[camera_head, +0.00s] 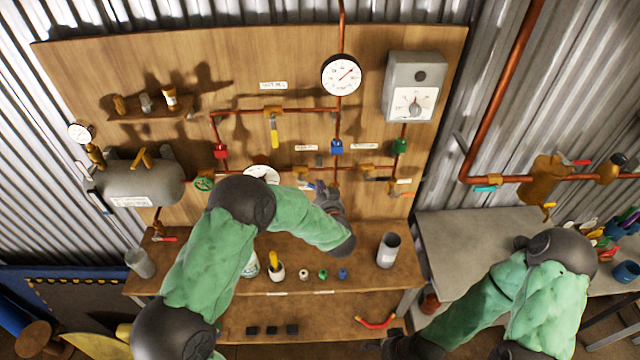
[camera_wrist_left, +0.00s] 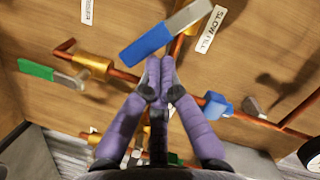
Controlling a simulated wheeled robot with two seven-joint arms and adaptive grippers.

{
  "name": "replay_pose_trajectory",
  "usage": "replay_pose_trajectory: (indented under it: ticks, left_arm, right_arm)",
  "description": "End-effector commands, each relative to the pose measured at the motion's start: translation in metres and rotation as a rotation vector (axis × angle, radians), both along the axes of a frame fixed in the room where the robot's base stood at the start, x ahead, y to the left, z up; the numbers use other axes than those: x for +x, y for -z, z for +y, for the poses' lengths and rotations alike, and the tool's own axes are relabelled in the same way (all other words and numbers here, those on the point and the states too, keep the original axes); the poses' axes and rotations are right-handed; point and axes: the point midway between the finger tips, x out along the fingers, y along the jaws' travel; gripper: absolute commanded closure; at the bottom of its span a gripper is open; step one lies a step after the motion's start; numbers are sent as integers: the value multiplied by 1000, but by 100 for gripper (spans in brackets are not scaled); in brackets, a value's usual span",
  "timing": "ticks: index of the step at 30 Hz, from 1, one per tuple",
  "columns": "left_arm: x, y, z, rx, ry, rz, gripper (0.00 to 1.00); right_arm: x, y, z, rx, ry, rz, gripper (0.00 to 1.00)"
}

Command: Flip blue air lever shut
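The blue lever (camera_wrist_left: 147,45) shows in the left wrist view as a flat bar with a blue sleeve and a bare metal end. It slants across the copper pipe near a SLOW FILL label (camera_wrist_left: 211,30). My left gripper (camera_wrist_left: 160,64) has its purple fingers together, tips just below the blue sleeve; I cannot tell whether they touch it. In the head view the left gripper (camera_head: 330,197) is at the lower pipe run on the wooden board and hides much of the lever there. My right gripper (camera_head: 400,345) is low at the bottom edge, partly cut off.
A green lever (camera_wrist_left: 50,73) and a blue block (camera_wrist_left: 216,105) sit on nearby pipes. The board also carries a dial gauge (camera_head: 341,75), a grey box (camera_head: 414,86) and a yellow lever (camera_head: 274,133). A shelf (camera_head: 386,276) with cups and small parts lies below.

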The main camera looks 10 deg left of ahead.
Motion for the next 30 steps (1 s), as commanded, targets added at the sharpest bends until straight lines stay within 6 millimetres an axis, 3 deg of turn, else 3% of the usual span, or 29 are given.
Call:
replay_pose_trajectory:
  ticks: [21,30]
  left_arm:
    - [-5,36,16,606,-1,176,100]
    - [-5,34,17,627,0,181,100]
  right_arm:
    - [0,20,0,0,0,0,14]
    - [0,19,0,0,0,0,14]
